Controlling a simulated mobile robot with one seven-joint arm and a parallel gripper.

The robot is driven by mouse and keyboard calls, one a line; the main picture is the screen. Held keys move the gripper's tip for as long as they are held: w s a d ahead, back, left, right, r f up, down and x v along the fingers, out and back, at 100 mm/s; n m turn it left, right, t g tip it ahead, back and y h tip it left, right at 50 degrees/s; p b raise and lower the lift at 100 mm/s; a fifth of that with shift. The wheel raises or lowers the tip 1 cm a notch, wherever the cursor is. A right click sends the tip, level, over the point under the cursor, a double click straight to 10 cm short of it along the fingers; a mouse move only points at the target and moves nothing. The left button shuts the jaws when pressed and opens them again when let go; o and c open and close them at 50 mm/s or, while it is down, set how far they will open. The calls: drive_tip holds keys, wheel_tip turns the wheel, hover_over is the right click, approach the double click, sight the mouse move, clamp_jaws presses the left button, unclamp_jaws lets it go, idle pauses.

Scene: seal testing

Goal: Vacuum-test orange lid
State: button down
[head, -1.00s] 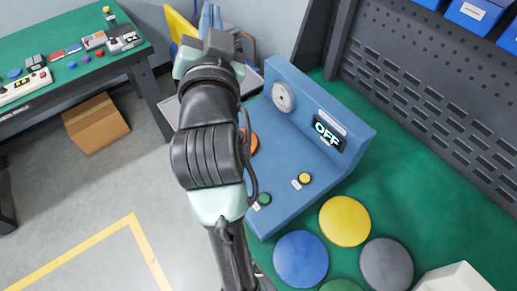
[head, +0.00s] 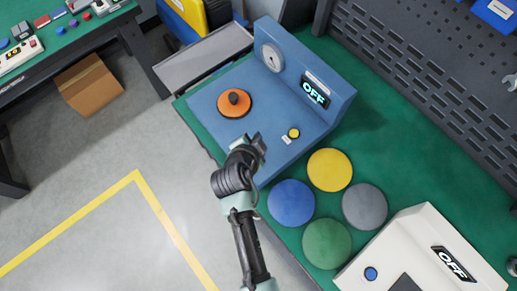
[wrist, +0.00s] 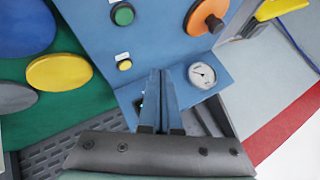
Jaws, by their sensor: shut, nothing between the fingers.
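The orange lid (head: 235,103) with a dark knob lies on the blue tester's deck (head: 210,95). It also shows at the top of the wrist view (wrist: 205,14). The tester's back panel carries a round gauge (head: 272,57) and a display (head: 315,91) reading OFF. My gripper (head: 257,145) is shut and empty, over the tester's front edge near the buttons, apart from the lid.
A white device (head: 425,250) reading OFF stands at right. A dark pegboard (head: 420,80) rises behind.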

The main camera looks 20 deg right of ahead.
wheel_tip(320, 180, down, 9)
drive_tip(key=b, duration=0.7)
drive_tip(key=shift+r+b, duration=0.15)
drive_tip(key=shift+b, duration=0.15)
idle(1.8)
drive_tip(key=shift+f+b, duration=0.45)
drive_tip(key=shift+b, duration=0.05)
drive_tip(key=shift+f+b, duration=0.35)
idle(0.6)
drive_tip(key=shift+r, duration=0.15)
drive_tip(key=shift+r+p, duration=0.6)
drive_tip(key=shift+r, duration=0.05)
drive_tip(key=shift+r, duration=0.1)
drive_tip(key=shift+r+p, duration=2)
drive_tip(key=shift+r, duration=0.45)
